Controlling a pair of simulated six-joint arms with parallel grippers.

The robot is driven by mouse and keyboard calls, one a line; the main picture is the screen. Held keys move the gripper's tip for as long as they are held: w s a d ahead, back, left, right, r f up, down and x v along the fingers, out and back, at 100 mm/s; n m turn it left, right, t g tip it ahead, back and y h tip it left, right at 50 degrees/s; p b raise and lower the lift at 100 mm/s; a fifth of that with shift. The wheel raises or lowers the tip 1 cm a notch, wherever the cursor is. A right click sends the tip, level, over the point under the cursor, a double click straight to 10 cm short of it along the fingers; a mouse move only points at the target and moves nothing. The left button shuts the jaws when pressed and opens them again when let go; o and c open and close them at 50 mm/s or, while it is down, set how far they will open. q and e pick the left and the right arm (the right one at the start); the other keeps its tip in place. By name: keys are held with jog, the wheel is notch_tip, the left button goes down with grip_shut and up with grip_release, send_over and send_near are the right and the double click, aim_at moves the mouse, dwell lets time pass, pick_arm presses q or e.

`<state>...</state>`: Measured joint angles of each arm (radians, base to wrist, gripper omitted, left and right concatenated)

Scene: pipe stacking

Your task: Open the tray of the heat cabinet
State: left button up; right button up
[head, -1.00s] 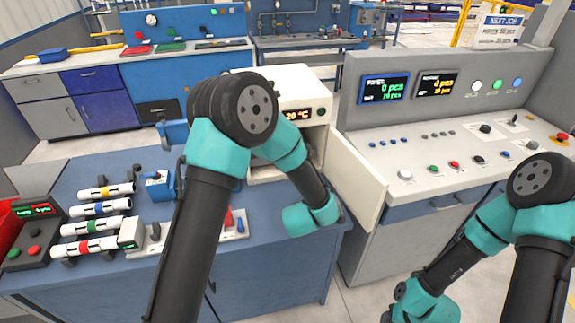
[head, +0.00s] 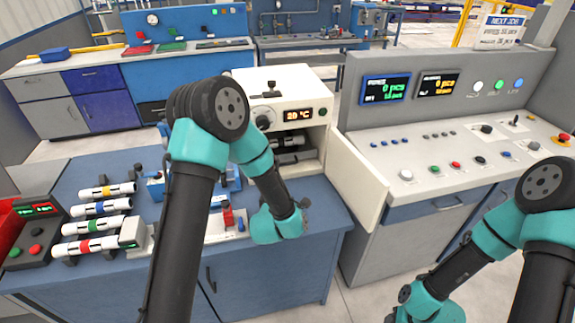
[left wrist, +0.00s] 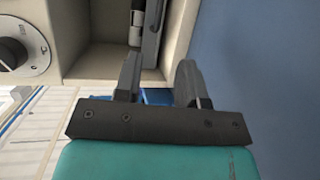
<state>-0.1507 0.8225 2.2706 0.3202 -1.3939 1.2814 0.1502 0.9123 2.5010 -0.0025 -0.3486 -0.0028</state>
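The heat cabinet (head: 312,104) is a cream box with a "20 °C" display on the blue bench, in the middle of the head view. Its door (head: 358,178) stands open to the right. Dark grey tray parts (head: 290,142) show inside the cavity; part of the cavity is behind my arm. In the left wrist view, the tray's dark metal edge (left wrist: 151,35) lies inside the cream cavity, ahead of the fingers. My left gripper (left wrist: 158,78) is open with nothing visible between its fingers, in front of the cabinet. My right gripper is out of view.
Several banded white pipes (head: 95,226) lie in a rack at left, beside a small control box (head: 35,225). A control console (head: 440,150) stands right of the open door. The bench's front right corner (head: 325,215) is clear.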

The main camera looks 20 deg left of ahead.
aim_at(287, 164)
pick_arm(q)
jog(key=w+f, duration=0.1)
jog(key=w, duration=0.4)
jog(key=w+a+f, duration=0.1)
jog(key=w, duration=0.5)
jog(key=w+a+f, duration=0.1)
jog(key=w, duration=0.5)
jog(key=shift+s, duration=0.1)
grip_shut()
